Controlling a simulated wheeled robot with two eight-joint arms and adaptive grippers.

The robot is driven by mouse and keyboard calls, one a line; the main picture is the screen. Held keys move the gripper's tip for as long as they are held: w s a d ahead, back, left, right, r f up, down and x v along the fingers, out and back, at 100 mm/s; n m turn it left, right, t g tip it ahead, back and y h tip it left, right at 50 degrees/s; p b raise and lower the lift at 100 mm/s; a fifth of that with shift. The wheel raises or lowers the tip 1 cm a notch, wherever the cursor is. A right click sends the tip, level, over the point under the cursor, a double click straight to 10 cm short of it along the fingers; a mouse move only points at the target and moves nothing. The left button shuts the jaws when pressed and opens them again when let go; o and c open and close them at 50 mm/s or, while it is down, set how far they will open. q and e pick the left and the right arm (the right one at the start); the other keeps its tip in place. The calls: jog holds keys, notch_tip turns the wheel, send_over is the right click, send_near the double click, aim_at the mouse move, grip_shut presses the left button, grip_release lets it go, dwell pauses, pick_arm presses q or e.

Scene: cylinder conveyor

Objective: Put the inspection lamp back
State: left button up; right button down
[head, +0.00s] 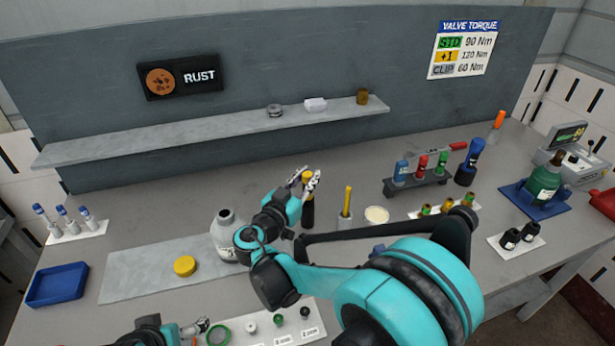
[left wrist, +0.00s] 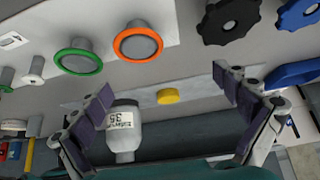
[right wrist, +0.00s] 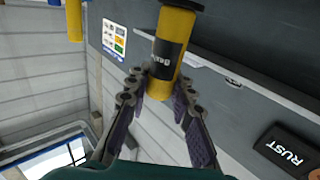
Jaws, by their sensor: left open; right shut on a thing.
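A black cylinder with a yellow top, which looks like the inspection lamp (head: 308,214), stands roughly upright in my right gripper (head: 309,182), behind the grey bottle. My right gripper is shut on it. In the right wrist view the lamp (right wrist: 172,48) shows yellow and black with a white-lettered label, between the fingers (right wrist: 160,80). Whether its base touches the table is unclear. My left gripper (head: 197,328) is low at the front edge, open and empty; it also shows in the left wrist view (left wrist: 165,82).
A grey bottle (head: 226,238) and a yellow disc (head: 184,266) are on a grey mat (head: 135,275). A yellow rod (head: 347,200) stands in a holder right of the lamp, near a round pale dish (head: 377,214). A wall shelf (head: 200,135) runs behind. A rack (head: 418,178) holds coloured tubes.

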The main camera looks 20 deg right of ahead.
pick_arm(q)
jog(key=shift+f+b, duration=0.6)
jog(key=shift+f, duration=0.1)
pick_arm(e)
jog(key=shift+f, duration=0.8)
jog(key=c, duration=1.2)
grip_release()
pick_arm(q)
jog(key=shift+r, duration=0.15)
pick_arm(e)
jog(key=shift+r, duration=0.1)
pick_arm(q)
jog(key=shift+r+p, duration=2.25)
jog(key=shift+p, duration=0.15)
pick_arm(e)
jog(key=shift+r, duration=2.95)
